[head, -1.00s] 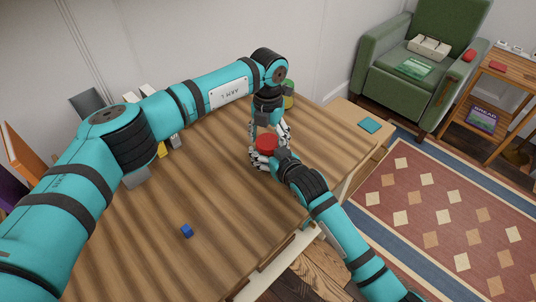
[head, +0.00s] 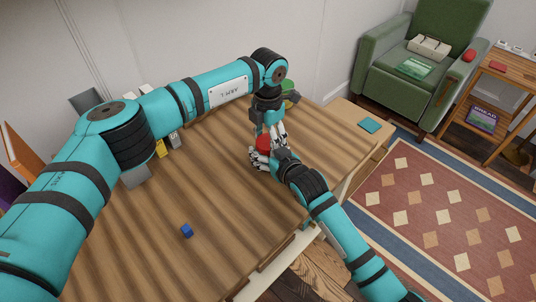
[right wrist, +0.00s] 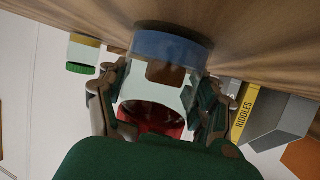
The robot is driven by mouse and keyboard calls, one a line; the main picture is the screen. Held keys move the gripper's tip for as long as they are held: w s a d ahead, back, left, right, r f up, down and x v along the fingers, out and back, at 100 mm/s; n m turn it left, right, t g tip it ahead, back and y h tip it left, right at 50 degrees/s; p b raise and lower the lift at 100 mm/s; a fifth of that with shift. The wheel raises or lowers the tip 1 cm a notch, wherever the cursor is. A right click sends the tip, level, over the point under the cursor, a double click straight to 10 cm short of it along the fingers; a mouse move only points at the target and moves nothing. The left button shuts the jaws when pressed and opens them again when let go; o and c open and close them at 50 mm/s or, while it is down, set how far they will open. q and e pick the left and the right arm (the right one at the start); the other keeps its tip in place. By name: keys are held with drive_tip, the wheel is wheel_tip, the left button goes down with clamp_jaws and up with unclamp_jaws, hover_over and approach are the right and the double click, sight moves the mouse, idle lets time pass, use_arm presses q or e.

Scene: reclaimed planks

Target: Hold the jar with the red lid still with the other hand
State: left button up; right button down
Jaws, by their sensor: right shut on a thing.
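The jar with the red lid (head: 264,142) stands on the wooden table in the head view, mostly hidden by both grippers. My right gripper (head: 263,158) is shut around the jar's side. In the right wrist view the jar (right wrist: 172,48) appears upside down between the two fingers of my right gripper (right wrist: 158,105), with a blue band at its base and red at its lid end. My left gripper (head: 275,132) points down from above, its fingers close to the lid and partly covering it. Whether they touch the lid is unclear.
A green-lidded jar (head: 287,86) stands behind the left gripper; it also shows in the right wrist view (right wrist: 82,58). A yellow book (head: 161,148) stands at the back left.

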use_arm(q)
drive_tip(key=o, duration=0.4)
drive_tip(key=shift+o, duration=0.2)
wheel_tip(320, 180, up, 12)
idle(0.4)
use_arm(e)
drive_tip(key=shift+c, duration=0.6)
unclamp_jaws()
